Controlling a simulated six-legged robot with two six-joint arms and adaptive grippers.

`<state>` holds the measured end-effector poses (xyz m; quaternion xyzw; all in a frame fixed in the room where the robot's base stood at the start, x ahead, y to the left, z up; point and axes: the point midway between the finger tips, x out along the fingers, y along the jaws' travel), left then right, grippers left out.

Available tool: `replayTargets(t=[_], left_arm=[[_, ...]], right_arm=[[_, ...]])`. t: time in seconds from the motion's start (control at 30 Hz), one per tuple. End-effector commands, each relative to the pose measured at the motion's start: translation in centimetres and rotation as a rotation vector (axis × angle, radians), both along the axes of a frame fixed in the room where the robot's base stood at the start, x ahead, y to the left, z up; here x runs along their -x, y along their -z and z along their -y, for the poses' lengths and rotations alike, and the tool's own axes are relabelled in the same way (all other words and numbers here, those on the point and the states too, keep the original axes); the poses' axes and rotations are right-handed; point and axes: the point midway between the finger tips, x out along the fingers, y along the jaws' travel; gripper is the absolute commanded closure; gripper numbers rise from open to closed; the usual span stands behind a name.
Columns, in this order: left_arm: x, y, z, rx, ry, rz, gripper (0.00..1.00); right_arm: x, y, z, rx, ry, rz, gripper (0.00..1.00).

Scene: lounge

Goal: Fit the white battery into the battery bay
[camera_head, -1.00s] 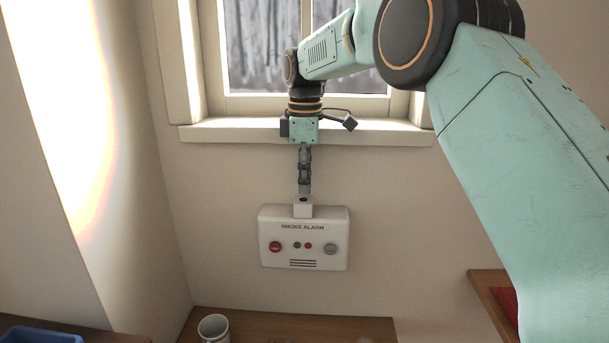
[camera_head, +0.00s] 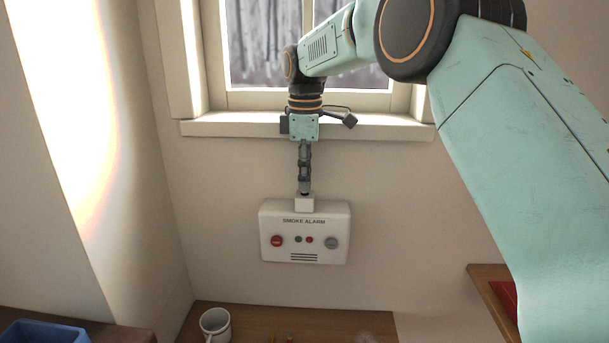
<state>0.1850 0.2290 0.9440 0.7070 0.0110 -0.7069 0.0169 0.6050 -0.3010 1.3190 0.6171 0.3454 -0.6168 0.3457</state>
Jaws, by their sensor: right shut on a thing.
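The white battery (camera_head: 304,203) is a small block at the top edge of the smoke alarm. My right gripper (camera_head: 304,191) points straight down from above and is shut on it. The smoke alarm (camera_head: 275,222) is a white box on the wall below the window, with a red button, a grey button, two small lights and a slotted grille. The battery bay's opening is hidden; the battery's lower part overlaps the alarm's top edge, and I cannot tell how deep it sits. My left gripper is not in view.
The window sill (camera_head: 220,129) juts out just behind my right wrist. Below the alarm is a wooden surface (camera_head: 260,318) with a white mug (camera_head: 214,323). A blue bin (camera_head: 40,333) is at the lower left, and a wooden shelf (camera_head: 490,292) at the right.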

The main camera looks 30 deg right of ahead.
Motion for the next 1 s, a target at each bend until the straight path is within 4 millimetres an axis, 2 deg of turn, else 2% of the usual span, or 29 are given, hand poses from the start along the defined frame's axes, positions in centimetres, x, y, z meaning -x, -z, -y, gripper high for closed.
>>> replayTargets(t=[1.0], left_arm=[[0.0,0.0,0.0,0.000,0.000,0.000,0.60]], right_arm=[[-0.1,1.2,0.2,0.000,0.000,0.000,1.00]])
